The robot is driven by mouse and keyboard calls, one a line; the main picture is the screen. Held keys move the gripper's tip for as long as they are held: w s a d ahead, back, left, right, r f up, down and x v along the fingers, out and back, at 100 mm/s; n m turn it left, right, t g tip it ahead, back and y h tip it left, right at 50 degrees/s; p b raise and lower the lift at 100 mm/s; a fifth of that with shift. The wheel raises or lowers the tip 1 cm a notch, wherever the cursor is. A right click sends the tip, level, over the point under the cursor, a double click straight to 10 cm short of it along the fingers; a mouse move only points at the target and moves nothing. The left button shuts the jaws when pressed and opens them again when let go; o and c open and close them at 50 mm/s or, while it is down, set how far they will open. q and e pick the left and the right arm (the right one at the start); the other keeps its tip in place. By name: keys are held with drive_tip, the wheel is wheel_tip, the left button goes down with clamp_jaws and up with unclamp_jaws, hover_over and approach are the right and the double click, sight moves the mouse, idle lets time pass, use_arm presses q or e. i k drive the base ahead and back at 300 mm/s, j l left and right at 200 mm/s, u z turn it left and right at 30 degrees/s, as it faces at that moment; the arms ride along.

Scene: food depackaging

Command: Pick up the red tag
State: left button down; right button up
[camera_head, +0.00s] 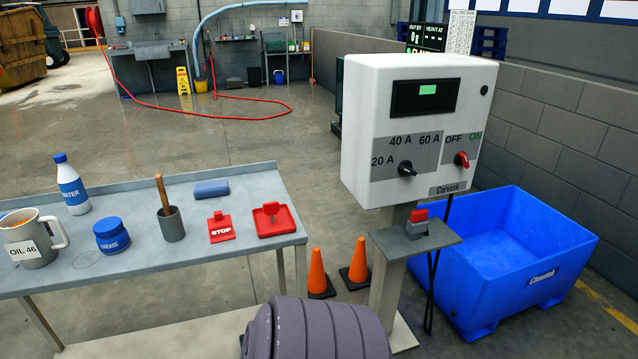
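A red tag (221,229) with white STOP lettering lies on the grey table (130,268), near its right end. It has a narrow tab at its far edge. Just right of it is a red square tray-like piece (286,221) with a small red part standing up in it. The two red pieces are apart. Neither of my grippers is in view.
A blue cloth-like block (211,189), grey cup with wooden handle (171,225), blue jar (112,237), water bottle (71,186) and oil mug (31,243) stand around the tag. Right are a control box (412,130), orange cones (317,272) and blue bin (520,250).

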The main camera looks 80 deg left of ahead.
sight(221, 226)
drive_tip(key=u, duration=3.35)
